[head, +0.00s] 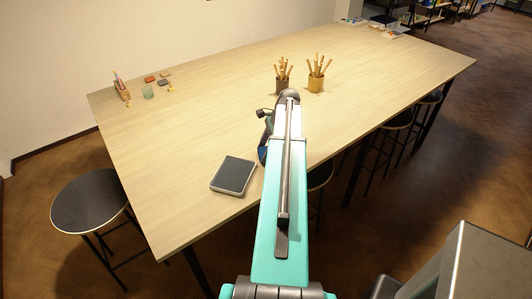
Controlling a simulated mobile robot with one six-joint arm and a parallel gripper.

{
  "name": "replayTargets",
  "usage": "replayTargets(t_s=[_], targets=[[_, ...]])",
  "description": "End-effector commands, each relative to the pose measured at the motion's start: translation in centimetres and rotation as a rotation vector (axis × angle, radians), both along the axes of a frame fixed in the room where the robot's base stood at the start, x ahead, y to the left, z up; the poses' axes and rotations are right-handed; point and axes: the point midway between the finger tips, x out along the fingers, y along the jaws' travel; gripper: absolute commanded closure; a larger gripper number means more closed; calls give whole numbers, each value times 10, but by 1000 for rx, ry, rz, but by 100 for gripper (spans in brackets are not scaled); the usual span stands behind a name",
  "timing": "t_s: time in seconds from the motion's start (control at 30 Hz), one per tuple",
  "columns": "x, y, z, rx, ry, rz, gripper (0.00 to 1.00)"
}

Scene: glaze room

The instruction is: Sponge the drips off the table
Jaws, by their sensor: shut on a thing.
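My arm reaches forward over the near edge of the long pale wooden table (205,130). My gripper's fingers are hidden behind my arm; only dark wrist parts and a sliver of blue show at its left side. Whatever may be in the fingers cannot be seen. Small yellow-orange spots, possibly drips, lie at the table's left end, one (128,103) by a small holder and one (170,90) further right. An orange-red block (150,79) and a brown block (165,74) lie near them; I cannot tell whether either is a sponge.
A dark flat square device (233,175) lies near the front edge. A brown cup (282,86) and a yellow cup (316,84), both with wooden tools, stand mid-table. A glass (148,91) and a tool holder (122,90) stand left. Stools (88,200) line the edges. The table's left-middle is clear.

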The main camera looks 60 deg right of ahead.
Motion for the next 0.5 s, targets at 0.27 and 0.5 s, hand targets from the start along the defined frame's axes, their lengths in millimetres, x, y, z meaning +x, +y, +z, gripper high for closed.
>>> replayTargets(t_s=[0.27,0.5], targets=[[14,-5,1,0,0,1,82],[14,-5,1,0,0,0,82]])
